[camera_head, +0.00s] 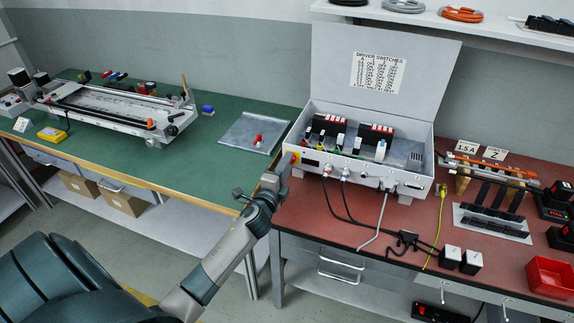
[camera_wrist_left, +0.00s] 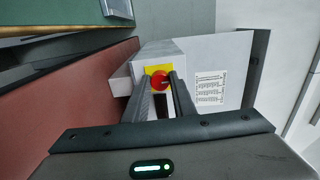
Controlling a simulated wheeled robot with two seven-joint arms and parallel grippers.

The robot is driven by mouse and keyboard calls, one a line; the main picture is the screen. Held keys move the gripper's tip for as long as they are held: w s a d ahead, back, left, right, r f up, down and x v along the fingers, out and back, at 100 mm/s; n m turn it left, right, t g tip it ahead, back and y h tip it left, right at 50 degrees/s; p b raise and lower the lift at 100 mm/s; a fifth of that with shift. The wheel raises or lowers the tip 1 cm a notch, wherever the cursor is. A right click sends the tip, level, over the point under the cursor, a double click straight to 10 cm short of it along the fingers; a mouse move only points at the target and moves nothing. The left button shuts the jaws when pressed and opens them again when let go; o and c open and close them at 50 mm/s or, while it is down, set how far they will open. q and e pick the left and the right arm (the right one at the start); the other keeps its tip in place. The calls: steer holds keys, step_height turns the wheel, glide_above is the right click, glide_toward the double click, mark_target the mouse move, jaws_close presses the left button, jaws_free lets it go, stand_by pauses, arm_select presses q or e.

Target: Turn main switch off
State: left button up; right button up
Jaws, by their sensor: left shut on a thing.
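The main switch is a red knob (camera_wrist_left: 159,79) on a yellow plate (camera_wrist_left: 151,69), on the end face of the grey control box (camera_head: 346,166). In the head view only a bit of the yellow plate (camera_head: 295,157) shows at the box's left end; my gripper hides the knob. My left gripper (camera_head: 286,163) is at that end face, shut on the knob. In the left wrist view its two fingers stand on either side of the knob, which shows between their tips. The knob's exact turn angle is hard to tell. My right gripper is not in view.
The box's lid (camera_head: 382,68) stands open with a label sheet. Cables (camera_head: 345,207) hang from the box front onto the red bench (camera_head: 313,215). A metal plate (camera_head: 254,134) lies on the green bench at left. A red bin (camera_head: 549,277) stands at far right.

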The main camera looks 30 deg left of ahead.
arm_select(q)
steer(key=o, duration=1.1)
steer(key=shift+c, duration=0.2)
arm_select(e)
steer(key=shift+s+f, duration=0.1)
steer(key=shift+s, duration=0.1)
arm_select(q)
steer(key=shift+s, duration=0.15)
steer(key=shift+s+d+f, duration=0.1)
steer(key=shift+s+d, duration=0.05)
steer(key=shift+s, duration=0.35)
steer(key=b+v, duration=0.2)
steer(key=v, duration=0.9)
steer(key=shift+s+d, duration=0.15)
steer(key=shift+s, duration=0.15)
steer(key=shift+v, duration=2.2)
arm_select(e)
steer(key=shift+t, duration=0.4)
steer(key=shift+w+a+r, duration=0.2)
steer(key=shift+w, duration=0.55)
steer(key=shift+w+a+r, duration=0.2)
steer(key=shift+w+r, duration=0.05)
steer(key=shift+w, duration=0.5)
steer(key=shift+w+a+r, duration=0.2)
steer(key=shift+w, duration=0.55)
